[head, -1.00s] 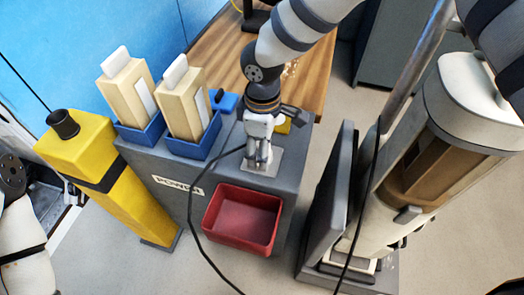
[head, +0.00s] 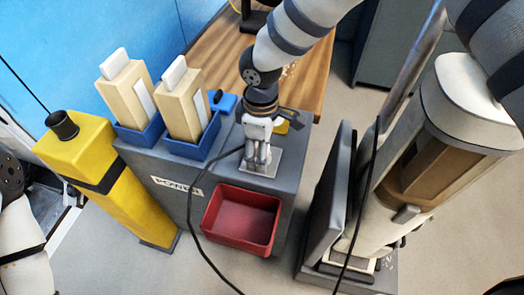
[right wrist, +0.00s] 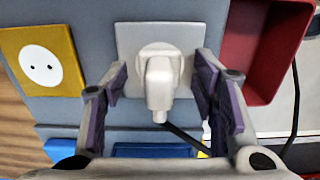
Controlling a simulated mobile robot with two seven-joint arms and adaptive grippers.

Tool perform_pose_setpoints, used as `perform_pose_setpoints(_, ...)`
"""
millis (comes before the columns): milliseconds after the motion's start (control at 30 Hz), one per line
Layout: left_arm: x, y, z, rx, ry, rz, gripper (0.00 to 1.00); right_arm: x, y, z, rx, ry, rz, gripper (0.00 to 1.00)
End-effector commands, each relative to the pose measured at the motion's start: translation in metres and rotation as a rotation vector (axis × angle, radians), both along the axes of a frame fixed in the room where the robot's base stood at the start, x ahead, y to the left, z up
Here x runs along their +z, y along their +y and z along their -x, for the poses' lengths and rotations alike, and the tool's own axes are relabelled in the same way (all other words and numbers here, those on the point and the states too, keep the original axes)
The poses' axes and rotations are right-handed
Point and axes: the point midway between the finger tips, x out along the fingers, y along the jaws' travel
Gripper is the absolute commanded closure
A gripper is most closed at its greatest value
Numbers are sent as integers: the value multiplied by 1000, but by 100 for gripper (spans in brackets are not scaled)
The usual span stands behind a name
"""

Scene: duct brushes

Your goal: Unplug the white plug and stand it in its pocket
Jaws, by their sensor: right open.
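The plate (head: 266,163) also shows in the head view, where my gripper largely hides the plug. My right gripper (right wrist: 162,76) is open, with one finger on each side of the plug and a visible gap on both sides. It also shows over the plate in the head view (head: 258,158). A black cord (head: 203,247) runs from the plug area down past the cabinet front. I cannot make out an empty pocket for the plug. My left gripper (head: 72,192) is small and unclear at the left.
A red bin (head: 241,220) hangs on the cabinet front. Blue holders (head: 192,150) carry beige blocks (head: 184,105). A yellow two-hole socket (right wrist: 40,62) is beside the white plate. A yellow post (head: 105,180) stands left, and a tall upright machine (head: 400,190) stands right.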

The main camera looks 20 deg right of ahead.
Motion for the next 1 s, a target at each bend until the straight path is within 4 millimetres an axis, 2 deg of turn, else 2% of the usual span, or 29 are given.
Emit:
perform_pose_setpoints(667, 2, 0, -2, 0, -6, 0, 60, 0, -1, 0, -1, 1, 1, 47)
perform_pose_setpoints(700, 2, 0, -2, 0, -6, 0, 60, 0, -1, 0, -1, 1, 1, 49)
perform_pose_setpoints(933, 2, 0, -2, 0, -6, 0, 60, 0, 0, 0, -1, 0, 0, 100)
perform_pose_setpoints(1000, 2, 0, -2, 0, -6, 0, 60, 0, 0, 0, -1, 0, 0, 100)
